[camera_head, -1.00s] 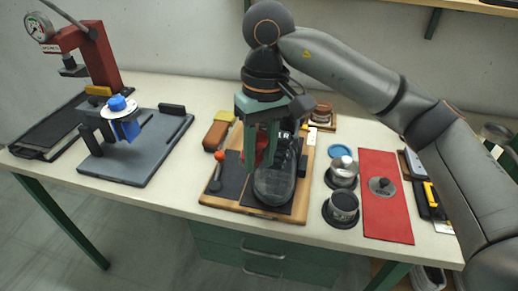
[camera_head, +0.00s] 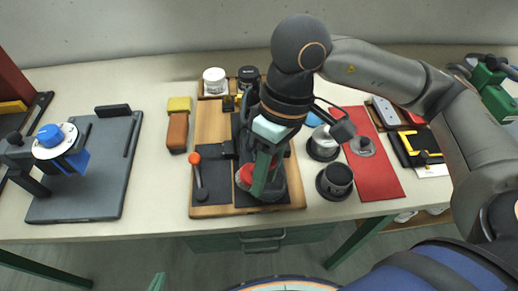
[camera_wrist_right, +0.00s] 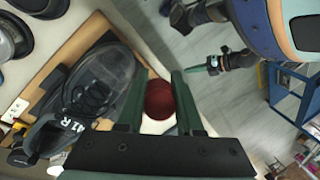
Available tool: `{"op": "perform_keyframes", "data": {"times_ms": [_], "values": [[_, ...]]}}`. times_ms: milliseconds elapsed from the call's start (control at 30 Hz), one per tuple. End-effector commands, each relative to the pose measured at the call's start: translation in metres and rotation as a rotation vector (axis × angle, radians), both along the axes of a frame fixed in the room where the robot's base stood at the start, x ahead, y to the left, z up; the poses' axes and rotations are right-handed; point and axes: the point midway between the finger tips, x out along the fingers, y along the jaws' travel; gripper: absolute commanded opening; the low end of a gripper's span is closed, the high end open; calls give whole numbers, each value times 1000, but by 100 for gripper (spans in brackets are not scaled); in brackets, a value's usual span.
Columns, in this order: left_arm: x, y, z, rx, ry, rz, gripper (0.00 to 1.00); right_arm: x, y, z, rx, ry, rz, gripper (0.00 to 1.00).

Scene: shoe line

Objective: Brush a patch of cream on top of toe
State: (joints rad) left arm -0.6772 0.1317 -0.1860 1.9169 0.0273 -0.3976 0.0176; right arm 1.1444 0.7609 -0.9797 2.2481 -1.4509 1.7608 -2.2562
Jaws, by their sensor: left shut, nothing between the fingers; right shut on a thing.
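A black lace-up shoe (camera_wrist_right: 105,72) lies on the wooden board, its toe at the board's front edge in the head view (camera_head: 275,190). My right gripper (camera_head: 260,180) points down over the shoe's front part and hides much of it. Its green fingers are shut on a red round-ended thing (camera_wrist_right: 159,100), which also shows red in the head view (camera_head: 244,177). Its working end is hidden, so contact with the toe cannot be told. I see no clear cream patch on the toe. My left gripper (camera_head: 157,282) shows only a green tip at the bottom edge, shut and empty.
The wooden board (camera_head: 208,125) also carries an orange-knobbed tool (camera_head: 198,175). To its right stand a dark round tin (camera_head: 335,180), a metal-topped pot (camera_head: 323,144) and a red mat (camera_head: 380,182). White (camera_head: 214,80) and black (camera_head: 248,76) jars stand behind. A grey plate (camera_head: 95,190) is left.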

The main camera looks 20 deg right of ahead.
Motion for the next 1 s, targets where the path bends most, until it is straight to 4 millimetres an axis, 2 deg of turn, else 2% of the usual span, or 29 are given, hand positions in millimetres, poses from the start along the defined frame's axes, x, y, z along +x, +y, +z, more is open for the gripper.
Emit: {"op": "perform_keyframes", "data": {"times_ms": [233, 700, 1000], "values": [[-1, 1, 0, 1, 1, 2, 0, -9, 0, -3, 13, 4, 22, 0], [-1, 1, -10, 1, 1, 2, 0, 8, -5, -44, 12, 4, 20, 0], [-1, 1, -12, 1, 0, 1, 0, 14, -6, -55, 12, 3, 21, 0]]}}
